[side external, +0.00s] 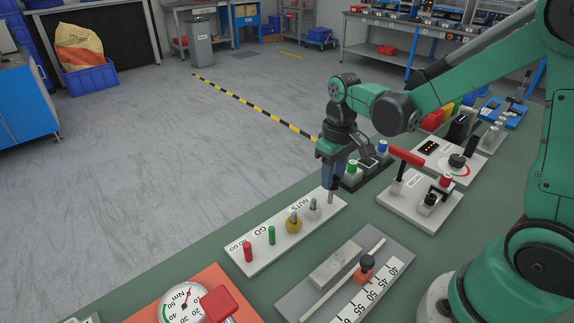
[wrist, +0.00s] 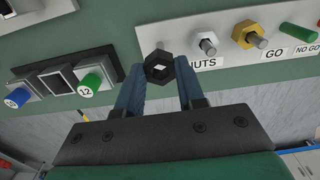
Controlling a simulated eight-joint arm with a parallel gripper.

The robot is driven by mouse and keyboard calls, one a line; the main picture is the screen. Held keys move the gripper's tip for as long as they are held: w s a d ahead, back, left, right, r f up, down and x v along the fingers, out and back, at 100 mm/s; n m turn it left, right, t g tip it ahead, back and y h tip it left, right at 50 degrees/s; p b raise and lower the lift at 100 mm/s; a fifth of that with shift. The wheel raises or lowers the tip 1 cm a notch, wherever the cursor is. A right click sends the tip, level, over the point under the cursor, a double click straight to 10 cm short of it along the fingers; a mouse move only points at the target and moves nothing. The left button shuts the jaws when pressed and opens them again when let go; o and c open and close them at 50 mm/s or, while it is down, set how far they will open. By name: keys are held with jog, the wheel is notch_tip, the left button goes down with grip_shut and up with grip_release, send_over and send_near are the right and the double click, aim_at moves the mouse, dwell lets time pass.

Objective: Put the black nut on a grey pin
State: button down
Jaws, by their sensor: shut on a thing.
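My gripper (wrist: 160,70) is shut on a black hex nut (wrist: 160,74), held between the two blue fingertips in the wrist view. The nut is over the right end of the white pin board (side external: 262,258) seen from the side; I cannot tell whether it touches anything. Nearby on the board are a silver nut (side external: 314,214) and a brass nut (side external: 293,226), each on a grey pin (wrist: 208,47).
Beyond the brass nut stand a green pin (side external: 272,235) and a red pin (side external: 248,252). A dark block with green and blue knobs (side external: 370,173) is close beside my gripper. A grey slide gauge (side external: 296,301) lies in front, and a red-handled clamp plate (side external: 424,211) to the right.

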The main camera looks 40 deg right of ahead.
jog(key=shift+f, duration=1.1)
dwell(1.2)
dwell(1.0)
jog(key=shift+c, duration=0.3)
grip_release()
dwell(0.4)
jog(key=shift+r, duration=4)
jog(key=s+a+r+t, duration=0.2)
jog(key=s+a+t, duration=0.2)
jog(key=t, duration=0.3)
jog(key=shift+s+a+r, duration=0.15)
jog(key=shift+s+a, duration=0.1)
